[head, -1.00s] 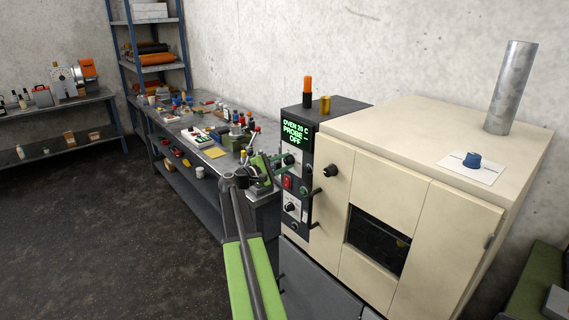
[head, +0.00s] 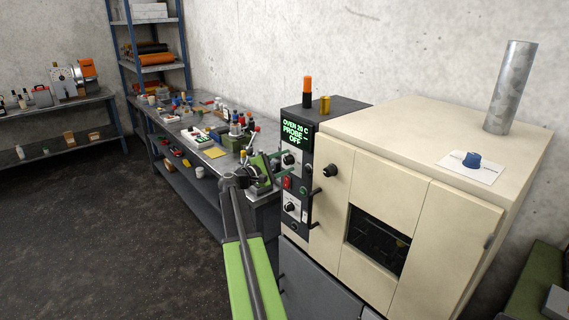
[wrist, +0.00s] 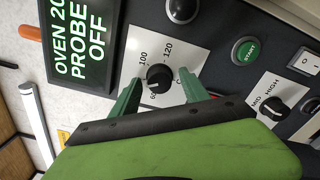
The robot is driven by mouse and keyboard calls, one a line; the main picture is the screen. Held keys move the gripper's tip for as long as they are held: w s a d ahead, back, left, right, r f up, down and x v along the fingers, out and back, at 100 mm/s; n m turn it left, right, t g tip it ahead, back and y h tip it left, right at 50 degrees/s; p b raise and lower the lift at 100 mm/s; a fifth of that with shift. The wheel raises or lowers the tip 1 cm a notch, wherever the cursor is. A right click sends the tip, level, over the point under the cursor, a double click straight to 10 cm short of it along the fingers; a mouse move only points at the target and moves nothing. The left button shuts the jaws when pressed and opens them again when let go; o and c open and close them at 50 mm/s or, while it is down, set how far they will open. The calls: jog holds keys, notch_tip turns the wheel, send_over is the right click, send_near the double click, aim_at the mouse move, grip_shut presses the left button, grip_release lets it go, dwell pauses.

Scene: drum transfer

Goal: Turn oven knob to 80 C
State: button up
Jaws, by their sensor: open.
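The oven knob (wrist: 160,78) is a round black knob on a white dial plate marked 100 and 120, with other marks partly hidden. A pale pointer mark seems to show on its lower left side. My gripper (wrist: 158,86) is open, with one green finger on each side of the knob and gaps showing between. I cannot tell how deep the fingertips reach. In the head view my gripper (head: 275,165) is by the control panel near the knob (head: 289,159). The green display (head: 295,132) reads OVEN 20 C, PROBE, OFF.
A green start button (wrist: 245,50), a MID/HIGH selector (wrist: 268,106) and a black round control (wrist: 182,9) are close to the knob. The cream oven (head: 385,190) stands right of the panel. A cluttered workbench (head: 220,180) is behind my gripper.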

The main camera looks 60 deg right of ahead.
jog(key=v, duration=1.7)
jog(key=shift+a, duration=0.25)
jog(key=w+a+f+n+t+y, duration=0.1)
jog(key=w+a+f+t+y, duration=0.25)
jog(key=a, duration=0.65)
jog(key=w+a+f+n+t, duration=0.15)
jog(key=w+a+f, duration=0.4)
jog(key=a, duration=0.55)
jog(key=s+a+f+m+y, duration=0.1)
jog(key=a+f+y, duration=0.3)
jog(key=a, duration=0.6)
jog(key=s+a+f+m+y, duration=0.2)
jog(key=a+f+y, duration=0.3)
jog(key=a, duration=0.6)
jog(key=s+a+f+m+y, duration=0.1)
jog(key=s+a+f+y, duration=0.2)
jog(key=a+f, duration=0.3)
jog(key=a+y, duration=0.1)
jog(key=a, duration=0.4)
jog(key=shift+s+a+m+t, duration=0.2)
jog(key=shift+s+m+t, duration=0.1)
jog(key=shift+m+t, duration=0.1)
